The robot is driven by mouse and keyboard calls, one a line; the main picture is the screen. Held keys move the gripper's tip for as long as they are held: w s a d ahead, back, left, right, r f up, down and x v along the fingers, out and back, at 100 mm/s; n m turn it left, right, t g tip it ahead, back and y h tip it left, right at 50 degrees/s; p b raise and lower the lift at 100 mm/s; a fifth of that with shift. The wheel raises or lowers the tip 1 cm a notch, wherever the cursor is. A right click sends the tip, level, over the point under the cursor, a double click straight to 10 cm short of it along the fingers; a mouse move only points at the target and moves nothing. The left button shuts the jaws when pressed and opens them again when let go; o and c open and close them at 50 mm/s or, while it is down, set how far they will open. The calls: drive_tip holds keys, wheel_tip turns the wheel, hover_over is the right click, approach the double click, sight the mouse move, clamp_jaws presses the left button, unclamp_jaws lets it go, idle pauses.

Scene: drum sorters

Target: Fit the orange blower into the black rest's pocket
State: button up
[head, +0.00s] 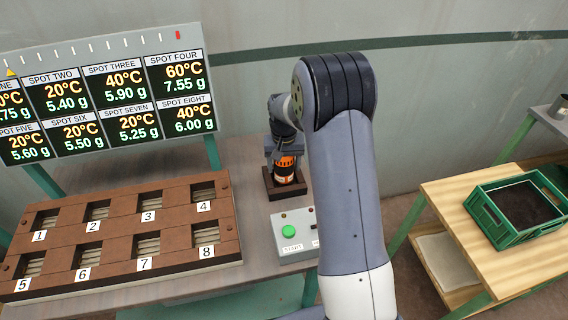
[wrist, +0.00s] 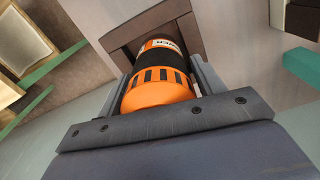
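The orange blower (head: 284,170), an upright orange cylinder with a black band, is at the rest beyond my arm in the head view. The dark rest (head: 271,190) looks brown-black and stands on the grey table. In the wrist view the blower (wrist: 157,92) lies between both fingers of my gripper (wrist: 160,76), which is closed against its sides. Its far end is at the pocket of the rest (wrist: 120,37), with the frame around it. How deep it sits is hidden. My gripper (head: 284,152) is above the rest in the head view.
A control box (head: 293,240) with a green start button stands in front of the rest. A brown numbered tray (head: 120,222) lies left, below a display board (head: 105,95). A green crate (head: 507,236) sits on a wooden table (head: 455,200) at right.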

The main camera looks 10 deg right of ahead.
drive_tip(key=shift+o, duration=1.1)
wheel_tip(320, 180, up, 12)
drive_tip(key=shift+r, duration=0.2)
drive_tip(key=shift+f, duration=0.1)
drive_tip(key=shift+f, duration=4.2)
drive_tip(key=shift+f, duration=0.1)
